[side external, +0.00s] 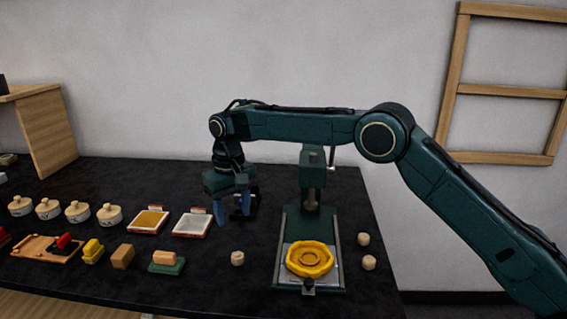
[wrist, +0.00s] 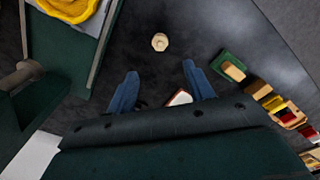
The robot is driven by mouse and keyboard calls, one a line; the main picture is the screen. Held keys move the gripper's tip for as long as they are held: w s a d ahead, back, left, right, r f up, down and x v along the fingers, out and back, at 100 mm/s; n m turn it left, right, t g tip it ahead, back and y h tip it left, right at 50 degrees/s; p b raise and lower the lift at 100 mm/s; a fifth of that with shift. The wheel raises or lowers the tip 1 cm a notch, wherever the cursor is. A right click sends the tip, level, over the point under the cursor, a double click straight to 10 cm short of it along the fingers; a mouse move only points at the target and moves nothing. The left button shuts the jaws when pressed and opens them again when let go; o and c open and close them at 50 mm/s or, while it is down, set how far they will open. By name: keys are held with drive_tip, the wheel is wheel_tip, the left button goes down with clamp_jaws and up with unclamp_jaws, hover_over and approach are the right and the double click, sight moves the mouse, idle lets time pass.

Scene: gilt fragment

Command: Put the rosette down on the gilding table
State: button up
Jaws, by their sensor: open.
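The rosette (side external: 310,259) is a golden-yellow ring with a scalloped rim. It lies flat on the pale plate of a green stand with a column, which I take to be the gilding table (side external: 289,230). Part of the rosette (wrist: 70,8) shows at the top left of the wrist view, cut off by the frame, with the stand's edge (wrist: 103,48) beside it. My gripper (side external: 232,212) is left of the stand, above the black worktop and apart from the rosette. In the wrist view its blue fingers (wrist: 160,72) are spread with nothing between the tips.
A small wooden peg (side external: 237,258) stands left of the stand; two more (side external: 366,252) are at its right. Two shallow trays (side external: 192,224), several lidded pots (side external: 78,212), a green-based block (side external: 167,262) and a tool board (side external: 45,248) fill the left. A wooden frame (side external: 505,90) is on the wall.

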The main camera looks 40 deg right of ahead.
idle(0.3)
drive_tip(key=s+d+r+t, duration=0.1)
drive_tip(key=s+d+r, duration=0.5)
drive_tip(key=s+r, duration=0.3)
drive_tip(key=s+d+r+t, duration=0.2)
drive_tip(key=s+d+r, duration=0.3)
drive_tip(key=s+r, duration=0.3)
drive_tip(key=s+d+f+t, duration=0.1)
drive_tip(key=s+d+f, duration=0.1)
drive_tip(key=s, duration=1)
drive_tip(key=s+d+f+t, duration=0.1)
drive_tip(key=s+d, duration=0.3)
drive_tip(key=s, duration=0.8)
drive_tip(key=shift+d+f+t, duration=0.15)
drive_tip(key=shift+f+t, duration=0.15)
drive_tip(key=shift+f, duration=0.6)
